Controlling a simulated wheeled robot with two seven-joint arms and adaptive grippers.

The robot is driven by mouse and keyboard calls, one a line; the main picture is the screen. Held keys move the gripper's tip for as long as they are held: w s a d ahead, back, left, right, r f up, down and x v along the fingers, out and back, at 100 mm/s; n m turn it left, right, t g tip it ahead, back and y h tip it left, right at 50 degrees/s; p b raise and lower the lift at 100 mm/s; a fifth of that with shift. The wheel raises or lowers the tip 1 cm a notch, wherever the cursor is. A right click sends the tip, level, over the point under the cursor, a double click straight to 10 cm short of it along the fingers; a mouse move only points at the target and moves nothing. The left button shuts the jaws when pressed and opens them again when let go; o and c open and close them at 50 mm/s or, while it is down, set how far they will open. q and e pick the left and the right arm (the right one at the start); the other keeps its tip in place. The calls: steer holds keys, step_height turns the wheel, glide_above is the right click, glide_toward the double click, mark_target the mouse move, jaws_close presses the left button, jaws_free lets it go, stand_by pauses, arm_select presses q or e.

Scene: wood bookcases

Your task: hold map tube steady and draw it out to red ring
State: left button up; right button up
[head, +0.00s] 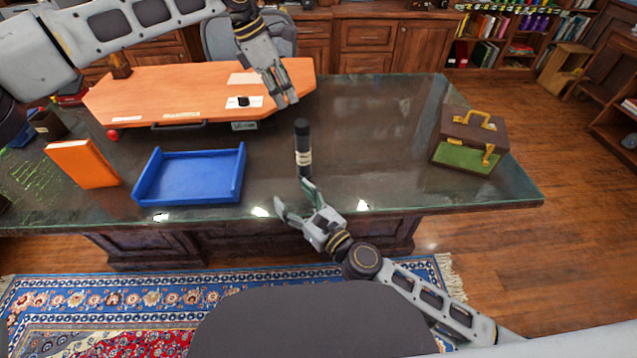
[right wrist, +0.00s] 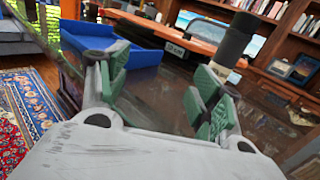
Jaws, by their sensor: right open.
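A blue tray (head: 190,200) and an orange box (head: 82,165) stand left of the tube. A large orange panel (head: 170,92) lies behind them, a small red ball (head: 112,134) near its corner. A brown case (head: 470,135) stands at right. The desk between tube and case is clear.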

mark_target(305, 155)
steer(key=w+d+r+m+t+h, duration=0.1)
steer(key=w+d+m+t+h, duration=0.1)
steer(key=d+m+h, duration=0.3)
steer(key=shift+w+d+r+t+h, duration=0.15)
steer(key=shift+w+d+t+h, duration=0.25)
steer(key=shift+w+h, duration=0.5)
steer(key=shift+w, duration=0.1)
steer(key=shift+x, duration=6.7)
steer(key=shift+c, duration=0.3)
